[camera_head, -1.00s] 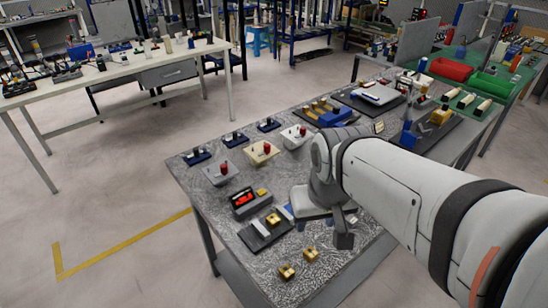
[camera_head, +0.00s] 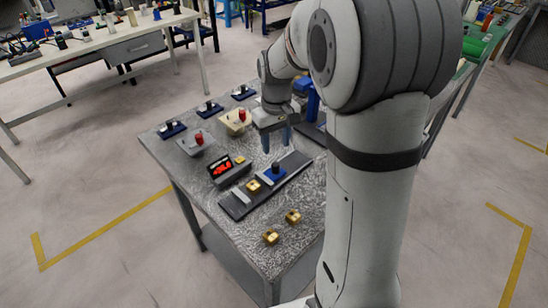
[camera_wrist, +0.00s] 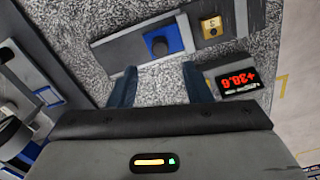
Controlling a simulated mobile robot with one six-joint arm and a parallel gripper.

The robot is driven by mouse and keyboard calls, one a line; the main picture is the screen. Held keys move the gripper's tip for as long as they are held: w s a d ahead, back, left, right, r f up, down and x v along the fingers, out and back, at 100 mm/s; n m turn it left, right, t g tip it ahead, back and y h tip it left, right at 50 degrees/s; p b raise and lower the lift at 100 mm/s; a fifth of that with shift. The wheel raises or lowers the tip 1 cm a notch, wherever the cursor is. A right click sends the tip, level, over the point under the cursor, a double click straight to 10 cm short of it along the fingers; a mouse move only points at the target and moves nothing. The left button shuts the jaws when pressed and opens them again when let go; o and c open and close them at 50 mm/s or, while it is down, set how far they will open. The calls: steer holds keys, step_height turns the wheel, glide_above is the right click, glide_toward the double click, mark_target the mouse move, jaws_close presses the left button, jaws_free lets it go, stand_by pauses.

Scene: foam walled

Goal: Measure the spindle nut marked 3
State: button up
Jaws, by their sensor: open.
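A brass spindle nut (camera_head: 253,185) lies on the dark plate of a measuring gauge (camera_head: 232,208). It also shows in the wrist view (camera_wrist: 212,27) with a dark mark on top that looks like a 3. A blue slider (camera_head: 275,175) with a black knob (camera_wrist: 159,46) stands beside the nut; I cannot tell whether its jaw touches it. The display (camera_head: 221,168) shows lit red digits, upside down in the wrist view (camera_wrist: 238,81). My gripper (camera_head: 276,137) is open and empty, its blue fingers apart, pointing down behind the gauge; they also show in the wrist view (camera_wrist: 160,86).
Two more brass nuts, a left one (camera_head: 271,237) and a right one (camera_head: 293,216), lie near the bench's front edge. Stands with red knobs, one grey (camera_head: 194,145) and one cream (camera_head: 234,123), and several small blue fixtures (camera_head: 172,129) stand farther back. Speckled bench top is bare between them.

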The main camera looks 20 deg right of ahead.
mark_target(276, 164)
step_height(276, 164, down, 8)
steer(key=shift+r, duration=0.15)
steer(key=shift+c, duration=0.4)
steer(key=c, duration=0.7)
steer(key=shift+c, duration=0.4)
